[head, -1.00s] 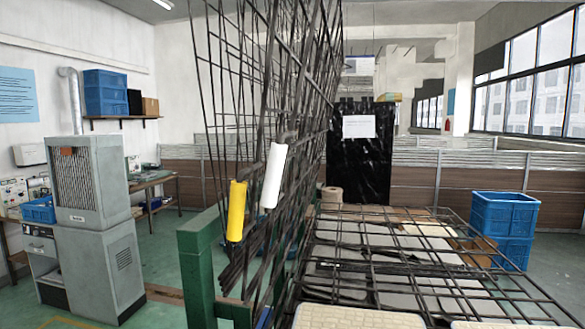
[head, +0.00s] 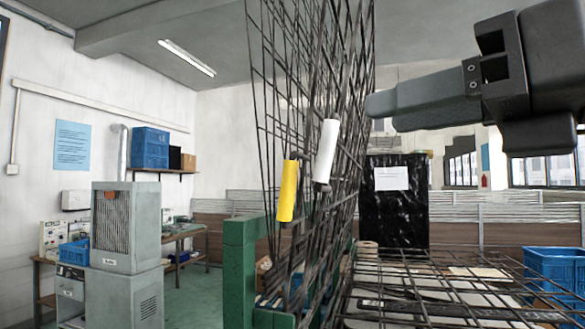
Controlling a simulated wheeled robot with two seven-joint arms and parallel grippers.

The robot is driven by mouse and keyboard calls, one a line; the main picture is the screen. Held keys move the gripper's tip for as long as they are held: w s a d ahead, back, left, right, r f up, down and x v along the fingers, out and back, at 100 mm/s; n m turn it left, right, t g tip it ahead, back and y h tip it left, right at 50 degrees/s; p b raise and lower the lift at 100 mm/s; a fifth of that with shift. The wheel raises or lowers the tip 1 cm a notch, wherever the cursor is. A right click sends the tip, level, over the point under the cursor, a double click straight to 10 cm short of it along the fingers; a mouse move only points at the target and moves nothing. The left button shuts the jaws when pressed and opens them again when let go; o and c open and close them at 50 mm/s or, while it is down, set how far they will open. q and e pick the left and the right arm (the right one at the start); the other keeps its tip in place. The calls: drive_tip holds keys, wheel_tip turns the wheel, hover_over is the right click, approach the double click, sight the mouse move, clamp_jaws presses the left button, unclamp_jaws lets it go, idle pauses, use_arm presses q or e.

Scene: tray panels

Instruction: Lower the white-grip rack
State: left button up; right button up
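The white-grip rack (head: 345,90) is a dark wire panel standing steeply raised in the middle of the head view. Its white grip (head: 326,151) is a tilted cylinder on the near side. A yellow grip (head: 287,190) sits lower and to the left, on another raised wire panel (head: 268,75); the overlapping bars are hard to separate. My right gripper (head: 385,110) comes in from the upper right, pointing left, to the right of the white grip and apart from it in the picture. Its fingers show edge-on, so their opening cannot be judged. My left gripper is not in view.
A lowered wire panel (head: 440,285) lies roughly flat at lower right. A green post (head: 240,270) stands at the front left of the raised panels. Blue crates (head: 555,272) are at the right edge. A grey machine (head: 127,225) stands at left.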

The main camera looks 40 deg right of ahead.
sight(334, 137)
drive_tip(key=shift+m+h, duration=0.8)
drive_tip(key=shift+h, duration=0.1)
drive_tip(key=w+p, duration=0.1)
drive_tip(key=w, duration=0.2)
drive_tip(key=w+p, duration=0.1)
drive_tip(key=w, duration=0.2)
drive_tip(key=w+p, duration=0.1)
drive_tip(key=w, duration=0.3)
drive_tip(key=shift+d+f+p, duration=0.35)
drive_tip(key=shift+f+p, duration=0.05)
drive_tip(key=shift+w+d+f, duration=0.1)
drive_tip(key=shift+w+f, duration=0.05)
drive_tip(key=shift+w, duration=0.4)
clamp_jaws()
